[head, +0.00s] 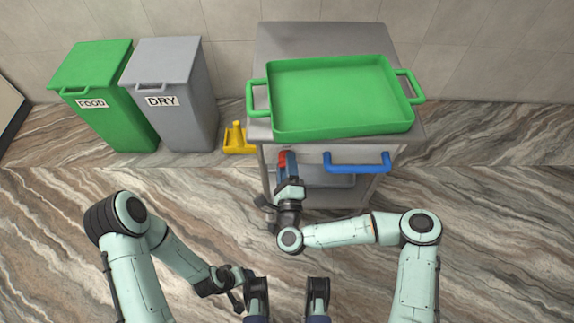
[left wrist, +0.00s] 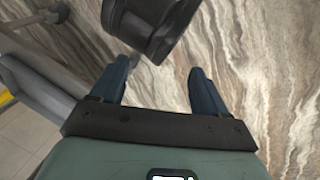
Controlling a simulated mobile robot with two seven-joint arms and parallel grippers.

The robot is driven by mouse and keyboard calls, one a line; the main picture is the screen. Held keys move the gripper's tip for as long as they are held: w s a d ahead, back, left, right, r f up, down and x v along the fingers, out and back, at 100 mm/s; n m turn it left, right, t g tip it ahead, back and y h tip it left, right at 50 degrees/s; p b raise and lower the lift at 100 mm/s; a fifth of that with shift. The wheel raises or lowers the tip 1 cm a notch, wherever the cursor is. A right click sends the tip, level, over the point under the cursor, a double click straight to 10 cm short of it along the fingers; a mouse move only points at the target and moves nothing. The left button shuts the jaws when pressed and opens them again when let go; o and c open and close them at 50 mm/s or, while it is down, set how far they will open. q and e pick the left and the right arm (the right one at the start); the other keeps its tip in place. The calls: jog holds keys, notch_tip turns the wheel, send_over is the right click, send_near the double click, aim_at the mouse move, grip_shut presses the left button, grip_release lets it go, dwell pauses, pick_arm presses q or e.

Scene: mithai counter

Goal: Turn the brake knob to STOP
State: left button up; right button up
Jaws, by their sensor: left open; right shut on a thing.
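The red brake knob (head: 282,157) shows at the front left of the grey cart (head: 300,40), just under its top edge. My right gripper (head: 287,166) is at the cart front with its blue fingers shut on the knob, which they partly hide. The knob's markings, including STOP, cannot be read. My left gripper (head: 243,287) is low in the head view, open and apart from the cart. Its two spread blue fingers also show in the left wrist view (left wrist: 157,75), with nothing between them.
A green tray (head: 268,126) with side handles rests on the cart top. A blue handle (head: 357,167) juts from the cart front, right of the knob. A yellow object (head: 237,140) stands left of the cart, near grey (head: 180,110) and green (head: 115,125) bins.

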pick_arm(q)
jog(key=shift+w+a+f+t+b, duration=0.15)
jog(key=shift+w+a+f+b, duration=0.1)
jog(key=shift+w, duration=0.1)
jog(key=shift+w+a+f+t+b, duration=0.1)
jog(key=shift+w+f+t+b, duration=0.05)
jog(key=shift+w+f, duration=0.15)
pick_arm(e)
jog(key=m, duration=0.4)
jog(key=m+h, duration=0.1)
jog(key=m, duration=0.2)
jog(key=shift+a+f, duration=0.1)
jog(key=shift+f, duration=0.15)
pick_arm(q)
jog(key=shift+w, duration=0.1)
pick_arm(e)
jog(key=shift+m, duration=0.3)
jog(key=o, duration=1)
jog(key=shift+r, duration=0.1)
jog(key=shift+s, duration=0.15)
pick_arm(q)
jog(key=s+r+p, duration=0.1)
jog(key=s+d+r+g, duration=0.1)
jog(key=shift+s+d+p, duration=0.15)
jog(key=shift+s+p, duration=0.2)
pick_arm(e)
jog(key=s+f, duration=0.1)
jog(key=s, duration=1.2)
jog(key=shift+f, duration=0.15)
